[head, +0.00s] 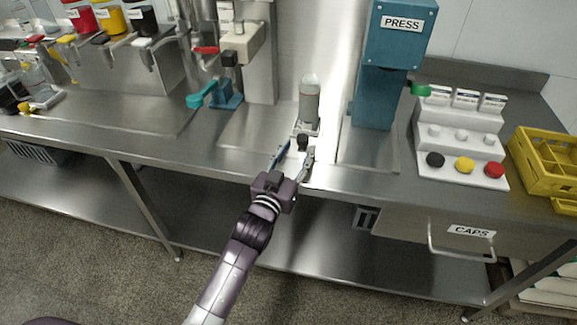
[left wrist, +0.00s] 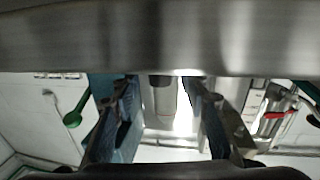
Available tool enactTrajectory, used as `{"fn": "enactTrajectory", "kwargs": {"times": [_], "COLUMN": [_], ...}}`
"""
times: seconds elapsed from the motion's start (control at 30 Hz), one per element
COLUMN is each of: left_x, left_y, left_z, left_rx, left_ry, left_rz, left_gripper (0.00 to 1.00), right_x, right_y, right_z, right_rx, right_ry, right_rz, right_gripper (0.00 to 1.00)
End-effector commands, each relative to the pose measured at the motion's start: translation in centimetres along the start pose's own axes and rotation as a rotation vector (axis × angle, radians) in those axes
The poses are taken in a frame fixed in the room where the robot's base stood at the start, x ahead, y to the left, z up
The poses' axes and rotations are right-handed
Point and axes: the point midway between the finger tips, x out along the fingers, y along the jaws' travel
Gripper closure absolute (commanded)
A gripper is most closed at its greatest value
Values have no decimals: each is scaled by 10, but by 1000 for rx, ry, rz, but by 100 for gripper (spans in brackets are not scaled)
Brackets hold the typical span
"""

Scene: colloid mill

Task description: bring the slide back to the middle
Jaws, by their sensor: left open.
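The slide (head: 305,128) is a small pale carriage on the counter between the dosing stand and the blue press. A clear bottle with grey contents (head: 309,100) stands upright on it. A black knob (head: 302,142) sticks out at its front. My left gripper (head: 294,156) is open at the counter's front edge, its fingers pointing toward the knob, one on each side of it in the picture. I cannot tell whether they touch it. In the left wrist view, which looks upside down, the open fingers (left wrist: 160,115) flank a grey cylinder, apparently the bottle. My right gripper is out of view.
A white stepped rack (head: 460,135) with coloured caps and a yellow crate (head: 550,160) are at right. The steel counter's front edge lies under my left wrist.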

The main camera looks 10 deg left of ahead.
Motion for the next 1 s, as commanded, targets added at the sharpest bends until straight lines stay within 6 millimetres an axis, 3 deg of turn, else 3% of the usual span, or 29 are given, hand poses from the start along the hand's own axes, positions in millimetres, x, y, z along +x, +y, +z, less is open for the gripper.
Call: {"fn": "enactTrajectory", "kwargs": {"times": [0.2,0.4,1.0], "left_x": [-45,-69,-76], "left_y": [0,0,0], "left_z": [2,0,0], "left_rx": [-1,0,-1], "left_ry": [-3,-1,0], "left_rz": [0,0,0], "left_gripper": [58,58,58], "right_x": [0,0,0], "right_y": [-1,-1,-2], "right_z": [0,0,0], "right_rx": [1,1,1], "right_ry": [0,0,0], "right_rz": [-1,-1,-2], "right_gripper": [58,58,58]}}
